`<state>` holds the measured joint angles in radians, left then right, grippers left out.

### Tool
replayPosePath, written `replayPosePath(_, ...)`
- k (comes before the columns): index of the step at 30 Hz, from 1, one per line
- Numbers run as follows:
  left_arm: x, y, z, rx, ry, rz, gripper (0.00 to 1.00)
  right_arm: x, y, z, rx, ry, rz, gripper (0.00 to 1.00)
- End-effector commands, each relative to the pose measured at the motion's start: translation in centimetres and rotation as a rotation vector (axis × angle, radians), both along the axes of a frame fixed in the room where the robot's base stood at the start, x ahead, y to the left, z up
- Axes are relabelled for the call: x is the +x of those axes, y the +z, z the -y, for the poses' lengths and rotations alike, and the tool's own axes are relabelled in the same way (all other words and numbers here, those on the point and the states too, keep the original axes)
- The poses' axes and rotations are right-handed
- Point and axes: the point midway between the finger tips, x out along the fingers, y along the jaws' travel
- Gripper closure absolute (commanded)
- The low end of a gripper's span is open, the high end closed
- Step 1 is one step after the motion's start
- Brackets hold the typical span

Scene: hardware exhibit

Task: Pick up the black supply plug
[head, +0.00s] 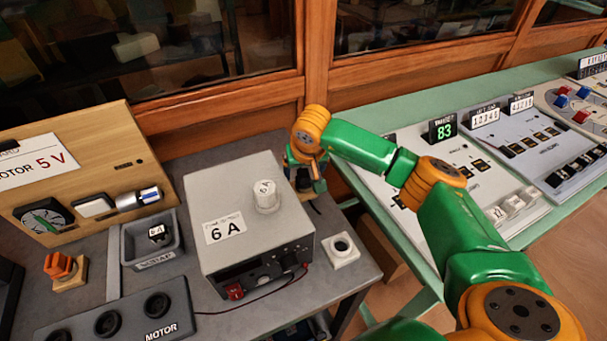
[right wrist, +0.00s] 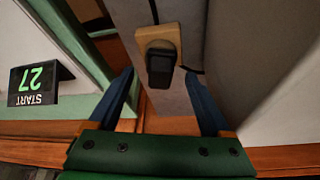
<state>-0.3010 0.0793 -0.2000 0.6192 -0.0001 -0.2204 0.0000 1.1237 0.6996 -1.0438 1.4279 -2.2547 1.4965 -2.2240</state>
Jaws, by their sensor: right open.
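The black supply plug (right wrist: 161,66) sits on a small wooden block on the grey tabletop in the right wrist view. My right gripper (right wrist: 160,76) is open, with one blue finger on each side of the plug and visible gaps between; the fingers do not touch it. In the head view my right gripper (head: 308,183) points down behind the grey 6 A supply box (head: 250,190), close to its far right edge. The plug is largely hidden by the gripper and box there. My left gripper is not in view.
The supply box wall stands close beside the right gripper. A white socket block (head: 342,249) sits at the table's right edge. A grey tray (head: 133,246) and black MOTOR socket strip (head: 130,312) are left. A green bench (head: 425,265) with panels stands right, across a gap.

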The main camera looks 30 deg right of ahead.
Motion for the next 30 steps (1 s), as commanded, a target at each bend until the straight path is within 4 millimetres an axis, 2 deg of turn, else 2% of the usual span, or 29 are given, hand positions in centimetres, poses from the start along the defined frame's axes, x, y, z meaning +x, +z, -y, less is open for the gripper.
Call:
replayPosePath(3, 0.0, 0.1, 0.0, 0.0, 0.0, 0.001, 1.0, 0.3, -1.0, 0.2, -0.002, 0.0, -0.001, 0.18)
replayPosePath(8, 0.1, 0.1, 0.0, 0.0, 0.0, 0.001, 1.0, 0.3, -1.0, 0.2, -0.002, 0.001, 0.001, 0.18)
replayPosePath(11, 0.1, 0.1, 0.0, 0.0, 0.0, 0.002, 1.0, 0.3, -1.0, 0.2, -0.002, 0.001, 0.001, 0.39)
replayPosePath(15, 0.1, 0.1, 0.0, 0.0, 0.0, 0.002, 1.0, 0.3, -1.0, 0.2, -0.002, 0.001, 0.001, 0.77)
replayPosePath(18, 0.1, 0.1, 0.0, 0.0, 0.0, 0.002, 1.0, 0.3, -1.0, 0.2, -0.002, 0.001, 0.001, 1.0)
replayPosePath(26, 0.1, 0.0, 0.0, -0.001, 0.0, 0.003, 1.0, 0.4, -0.8, 0.2, -0.001, 0.0, 0.002, 1.0)
replayPosePath(30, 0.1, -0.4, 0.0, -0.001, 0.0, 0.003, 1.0, 0.4, 1.0, 0.2, -0.001, 0.0, 0.005, 1.0)
